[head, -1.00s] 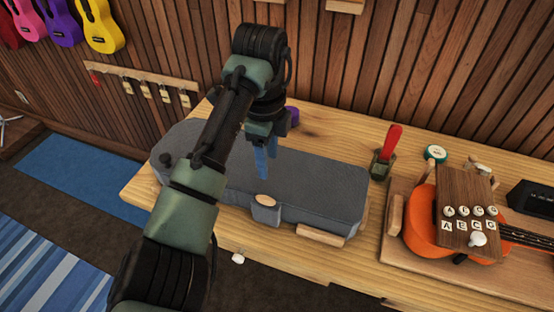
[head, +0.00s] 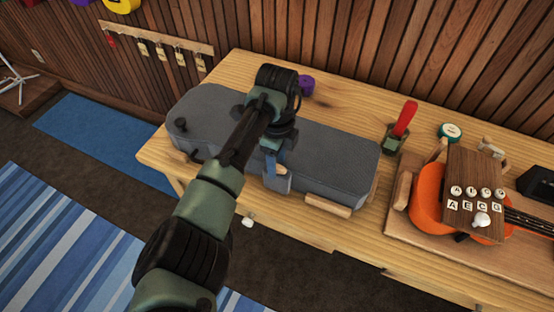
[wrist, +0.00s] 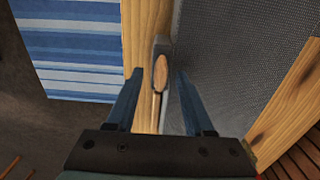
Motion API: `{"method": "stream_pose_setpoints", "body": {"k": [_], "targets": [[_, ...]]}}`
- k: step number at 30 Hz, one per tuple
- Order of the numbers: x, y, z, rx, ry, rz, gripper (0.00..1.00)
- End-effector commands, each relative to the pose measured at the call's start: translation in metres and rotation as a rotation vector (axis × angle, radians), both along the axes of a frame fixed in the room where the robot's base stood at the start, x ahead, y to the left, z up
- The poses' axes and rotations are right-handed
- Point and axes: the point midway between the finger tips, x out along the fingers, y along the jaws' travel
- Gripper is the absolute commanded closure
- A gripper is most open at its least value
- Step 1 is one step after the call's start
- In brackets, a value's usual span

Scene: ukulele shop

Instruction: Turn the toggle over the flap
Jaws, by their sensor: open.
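A grey textured case (head: 330,150) lies on the wooden bench. A grey flap (head: 279,184) hangs at its front side; the flap's end also shows in the wrist view (wrist: 161,44). An oval wooden toggle (wrist: 161,73) lies against the flap, its long side running along the wrist picture's height. My gripper (head: 271,162) is above the case's front edge, pointing down. In the wrist view its two blue fingers (wrist: 160,80) are apart, one on each side of the toggle, with gaps visible. It holds nothing.
A wooden block (head: 328,206) sits at the case's front right. A red-handled tool (head: 405,120), a green-rimmed round item (head: 450,132) and an orange ukulele (head: 428,211) are to the right. A purple roll (head: 306,84) stands behind. The bench's front edge is close to the flap.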

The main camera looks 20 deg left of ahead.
Motion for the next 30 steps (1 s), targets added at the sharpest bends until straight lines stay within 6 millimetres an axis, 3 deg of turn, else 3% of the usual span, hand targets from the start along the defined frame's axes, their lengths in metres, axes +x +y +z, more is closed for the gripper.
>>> {"method": "stream_pose_setpoints", "body": {"k": [10, 18, 19, 30], "targets": [[0.0002, -0.0002, -0.0038, 0.000, -0.001, -0.001, 0.49], [0.0002, -0.0001, -0.0035, 0.000, -0.001, 0.000, 0.98], [0.0001, 0.0000, -0.0035, 0.000, -0.001, 0.000, 1.00], [0.0001, -0.0001, -0.0029, 0.000, 0.000, 0.012, 1.00]]}}
